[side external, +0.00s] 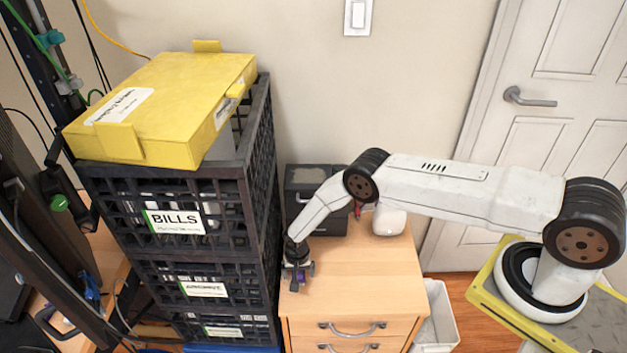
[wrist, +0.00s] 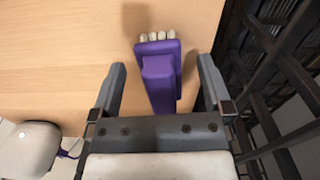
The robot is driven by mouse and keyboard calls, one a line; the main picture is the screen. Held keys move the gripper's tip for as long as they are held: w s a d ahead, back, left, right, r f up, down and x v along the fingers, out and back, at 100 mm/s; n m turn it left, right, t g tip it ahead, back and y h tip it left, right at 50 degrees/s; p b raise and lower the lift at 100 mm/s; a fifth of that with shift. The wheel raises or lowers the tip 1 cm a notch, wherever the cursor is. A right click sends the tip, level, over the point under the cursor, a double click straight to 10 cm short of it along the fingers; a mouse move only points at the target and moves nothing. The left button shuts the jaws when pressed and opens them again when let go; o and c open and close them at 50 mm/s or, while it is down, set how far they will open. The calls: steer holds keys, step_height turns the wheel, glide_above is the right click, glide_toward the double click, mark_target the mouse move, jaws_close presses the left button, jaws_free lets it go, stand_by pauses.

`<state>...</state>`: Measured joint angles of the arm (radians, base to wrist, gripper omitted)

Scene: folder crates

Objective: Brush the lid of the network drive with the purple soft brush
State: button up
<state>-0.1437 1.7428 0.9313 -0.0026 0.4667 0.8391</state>
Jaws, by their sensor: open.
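The purple brush (wrist: 160,72) lies on the light wood cabinet top, its pale bristle tufts at the top of the wrist view. My gripper (wrist: 160,82) is open, with one finger on each side of the brush handle and a gap on both sides. In the side view my gripper (side external: 298,272) points down near the front left corner of the cabinet top, beside the crates, and mostly hides the brush. A black box with a dusty grey lid (side external: 317,176), seemingly the network drive, stands at the back of the cabinet against the wall, partly behind my arm.
Black stacked crates (side external: 262,170) stand close on the left, with a yellow folder box (side external: 165,95) on top. A white rounded object (side external: 389,221) sits at the cabinet's back right; it also shows in the wrist view (wrist: 28,145). The cabinet top (side external: 365,275) is clear in the middle.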

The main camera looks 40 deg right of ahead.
steer(key=shift+f, duration=0.5)
steer(key=c, duration=1.2)
steer(key=o, duration=0.8)
steer(key=shift+o, duration=0.2)
steer(key=shift+r, duration=0.3)
steer(key=shift+r, duration=0.35)
